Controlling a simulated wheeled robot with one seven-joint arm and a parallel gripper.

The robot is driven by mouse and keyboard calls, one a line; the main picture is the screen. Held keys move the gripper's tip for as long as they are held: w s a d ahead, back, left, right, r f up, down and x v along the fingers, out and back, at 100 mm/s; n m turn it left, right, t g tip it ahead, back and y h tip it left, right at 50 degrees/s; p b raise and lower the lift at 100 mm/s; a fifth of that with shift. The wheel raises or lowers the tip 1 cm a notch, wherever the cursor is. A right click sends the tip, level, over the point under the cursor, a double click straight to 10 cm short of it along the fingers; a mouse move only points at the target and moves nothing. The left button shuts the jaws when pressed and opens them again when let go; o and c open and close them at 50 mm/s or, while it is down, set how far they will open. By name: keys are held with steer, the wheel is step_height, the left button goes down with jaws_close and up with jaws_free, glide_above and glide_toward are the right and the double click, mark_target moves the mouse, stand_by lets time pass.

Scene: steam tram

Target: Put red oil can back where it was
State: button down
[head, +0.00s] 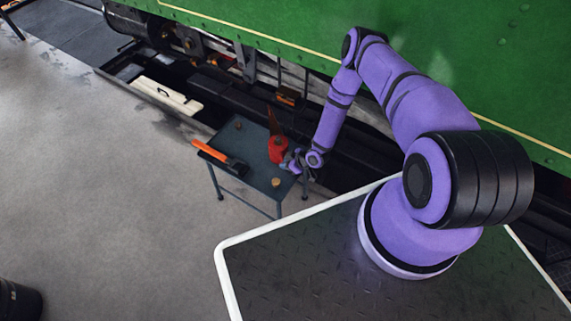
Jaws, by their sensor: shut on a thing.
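The red oil can (278,151) has a tall thin dark red spout pointing up and looks upright. It is at the right side of a small dark metal table (240,140). My gripper (287,159) reaches it from the right and is shut on its side. The fingertips are small and partly hidden against the can. I cannot tell whether the can's base touches the table top or is slightly above it.
A hammer with an orange handle (210,152) overhangs the table's left edge. A small tan round thing (276,182) lies near the front corner. The green tram (300,25) stands close behind. A long white object (167,96) lies left. Open floor lies left.

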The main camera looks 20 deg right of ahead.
steer(key=c, duration=1.2)
jaws_free()
steer(key=shift+d+r, duration=0.15)
steer(key=shift+r, duration=0.05)
steer(key=v, duration=1.1)
steer(key=shift+s+d+r, duration=0.1)
steer(key=shift+s+r, duration=0.15)
steer(key=shift+s, duration=0.05)
